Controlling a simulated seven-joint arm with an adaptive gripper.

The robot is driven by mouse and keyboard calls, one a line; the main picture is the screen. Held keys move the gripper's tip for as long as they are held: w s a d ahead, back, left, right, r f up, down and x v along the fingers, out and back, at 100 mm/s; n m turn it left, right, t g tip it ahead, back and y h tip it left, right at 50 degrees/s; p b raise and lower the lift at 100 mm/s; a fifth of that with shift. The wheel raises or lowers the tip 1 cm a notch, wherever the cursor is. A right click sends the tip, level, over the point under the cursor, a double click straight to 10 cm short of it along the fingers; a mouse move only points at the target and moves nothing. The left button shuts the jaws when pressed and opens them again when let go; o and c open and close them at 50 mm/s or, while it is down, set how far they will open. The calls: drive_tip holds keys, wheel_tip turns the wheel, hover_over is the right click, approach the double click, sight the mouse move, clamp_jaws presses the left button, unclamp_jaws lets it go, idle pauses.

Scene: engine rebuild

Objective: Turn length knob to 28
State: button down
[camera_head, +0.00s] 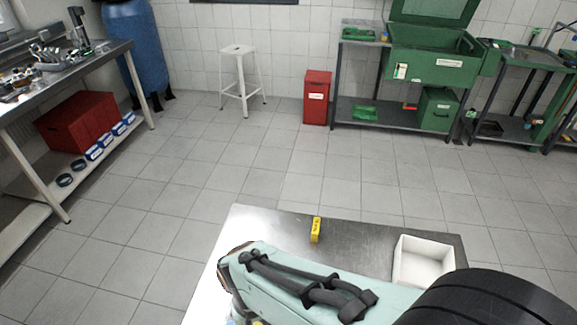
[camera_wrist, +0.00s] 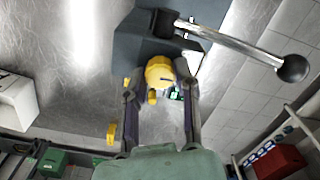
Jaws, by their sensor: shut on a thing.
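A yellow knob (camera_wrist: 160,72) sits on a dark grey machine body (camera_wrist: 135,40) in the wrist view. A small yellow cylindrical part shows just below it. My gripper (camera_wrist: 158,85) reaches the knob with one finger on each side, shut on it. No scale or number can be read on the knob. In the head view, my arm covers the machine and the knob, and the fingertips cannot be made out.
A metal lever with a black ball end (camera_wrist: 292,68) sticks out right of the knob. A small yellow block (camera_head: 316,229) and a white open box (camera_head: 422,262) stand on the metal table (camera_head: 280,222). Shelves and a red bin (camera_head: 317,98) stand farther off.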

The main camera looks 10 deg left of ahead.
drive_tip(key=n, duration=0.4)
drive_tip(key=shift+n, duration=0.3)
drive_tip(key=n, duration=0.4)
drive_tip(key=shift+n, duration=0.3)
drive_tip(key=c, duration=0.8)
unclamp_jaws()
drive_tip(key=shift+r, duration=0.15)
wheel_tip(320, 180, up, 12)
drive_tip(key=shift+f, duration=0.15)
